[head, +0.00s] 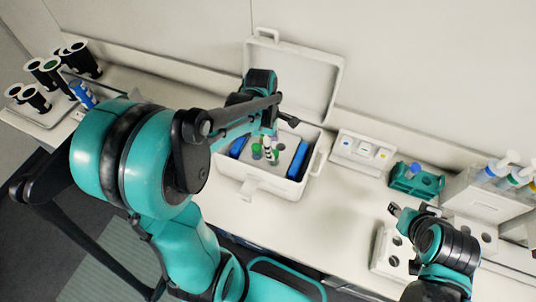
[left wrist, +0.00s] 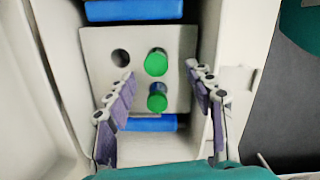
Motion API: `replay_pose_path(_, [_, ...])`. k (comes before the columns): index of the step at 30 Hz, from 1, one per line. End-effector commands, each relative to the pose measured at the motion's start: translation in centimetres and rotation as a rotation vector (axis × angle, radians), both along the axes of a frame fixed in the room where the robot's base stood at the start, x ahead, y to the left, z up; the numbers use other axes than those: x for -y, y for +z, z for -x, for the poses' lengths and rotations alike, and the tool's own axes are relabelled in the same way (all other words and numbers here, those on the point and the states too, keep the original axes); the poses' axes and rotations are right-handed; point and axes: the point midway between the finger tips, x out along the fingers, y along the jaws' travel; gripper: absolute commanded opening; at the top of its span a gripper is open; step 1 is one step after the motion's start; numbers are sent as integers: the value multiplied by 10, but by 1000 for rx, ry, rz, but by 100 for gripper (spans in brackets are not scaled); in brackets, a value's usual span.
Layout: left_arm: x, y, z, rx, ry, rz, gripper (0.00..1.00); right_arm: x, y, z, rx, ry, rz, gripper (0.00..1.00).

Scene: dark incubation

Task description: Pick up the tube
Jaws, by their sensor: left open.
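Two green-capped tubes stand upright in a grey holed rack (left wrist: 97,45) inside an open white box (head: 252,182). In the left wrist view, the farther tube (left wrist: 156,62) lies between the fingertips' ends and the nearer tube (left wrist: 157,102) lies between the fingers. One hole beside the farther tube is empty. My left gripper (left wrist: 160,73) is open above the rack, its fingers apart on either side of the tubes; it also shows in the head view (head: 268,147). My right gripper (head: 399,211) is at the right, away from the box; its jaw opening is unclear.
Blue packs (left wrist: 134,10) flank the rack inside the box. The box lid (head: 300,75) stands open behind. To the right are a white block with buttons (head: 361,152), a teal rack (head: 416,183) and a white holed rack (head: 388,262). Dark cups (head: 84,62) stand far left.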

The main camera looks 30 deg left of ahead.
Motion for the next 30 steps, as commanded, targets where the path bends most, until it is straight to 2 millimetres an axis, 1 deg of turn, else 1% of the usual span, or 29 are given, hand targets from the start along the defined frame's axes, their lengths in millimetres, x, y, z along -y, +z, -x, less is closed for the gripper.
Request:
replay_pose_path(1, [1,-8,0,0,0,0,54,0,-4,0,0,0,0,40])
replay_pose_path(8, [0,-37,-4,1,-1,0,54,0,-12,0,0,0,0,40])
replay_pose_path(12, [0,-59,-8,2,-3,-1,54,0,-18,0,0,0,0,40])
replay_pose_path(15, [1,-69,-8,2,-3,-1,54,0,-20,0,0,0,0,40])
replay_pose_path(18, [2,-73,-8,2,-3,-1,54,0,-20,0,0,0,0,40])
replay_pose_path(23, [2,-72,-8,2,-3,-1,54,0,-19,0,0,0,0,40])
replay_pose_path(24, [2,-72,-8,2,-3,-1,51,0,-19,0,0,0,0,40])
replay_pose_path(26, [2,-72,-8,2,-3,-1,35,0,-19,0,0,0,0,40])
replay_pose_path(27, [2,-72,-8,2,-3,-1,25,0,-19,0,0,0,0,40])
replay_pose_path(30, [2,-72,-8,2,-3,-1,0,0,-19,0,0,0,0,40])
